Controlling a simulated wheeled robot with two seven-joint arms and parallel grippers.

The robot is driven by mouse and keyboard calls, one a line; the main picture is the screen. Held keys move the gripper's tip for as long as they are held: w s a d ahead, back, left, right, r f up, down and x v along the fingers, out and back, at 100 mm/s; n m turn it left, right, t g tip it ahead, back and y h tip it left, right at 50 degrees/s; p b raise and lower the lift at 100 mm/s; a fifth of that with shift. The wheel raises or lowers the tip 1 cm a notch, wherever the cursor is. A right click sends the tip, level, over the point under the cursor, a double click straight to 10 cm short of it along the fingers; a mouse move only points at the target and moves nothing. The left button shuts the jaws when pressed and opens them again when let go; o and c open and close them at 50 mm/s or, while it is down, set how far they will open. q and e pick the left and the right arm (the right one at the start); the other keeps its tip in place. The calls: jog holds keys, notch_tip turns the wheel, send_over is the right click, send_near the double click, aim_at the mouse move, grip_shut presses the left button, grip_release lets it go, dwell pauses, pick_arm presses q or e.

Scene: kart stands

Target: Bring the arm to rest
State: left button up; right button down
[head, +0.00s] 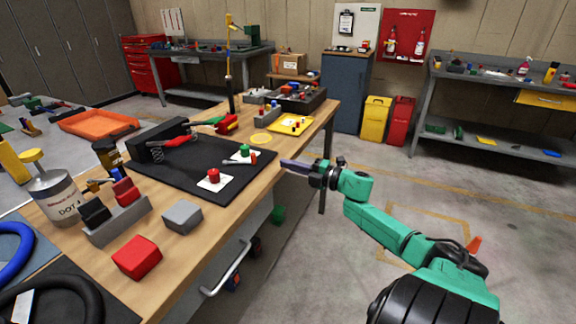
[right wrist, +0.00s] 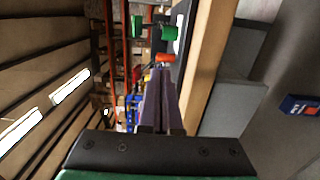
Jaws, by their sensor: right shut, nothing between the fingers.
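My right arm (head: 392,228) is green and black and reaches in from the lower right in the head view. Its gripper (head: 284,163) is beside the right edge of the wooden workbench (head: 262,187), pointing left toward it. The purple fingers are shut with nothing between them. They also show closed together in the right wrist view (right wrist: 158,88). My left gripper does not show in the head view.
On the bench, a black mat (head: 190,178) carries a green knob (head: 244,150) and a red knob (head: 213,173). A grey block (head: 183,217) and a red block (head: 137,257) sit nearer. Open floor lies right of the bench, before a far metal bench (head: 487,147).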

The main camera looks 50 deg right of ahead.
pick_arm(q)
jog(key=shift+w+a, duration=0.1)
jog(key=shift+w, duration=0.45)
pick_arm(e)
jog(key=shift+w+a+f, duration=0.1)
jog(key=shift+w+a, duration=0.05)
jog(key=shift+a, duration=0.05)
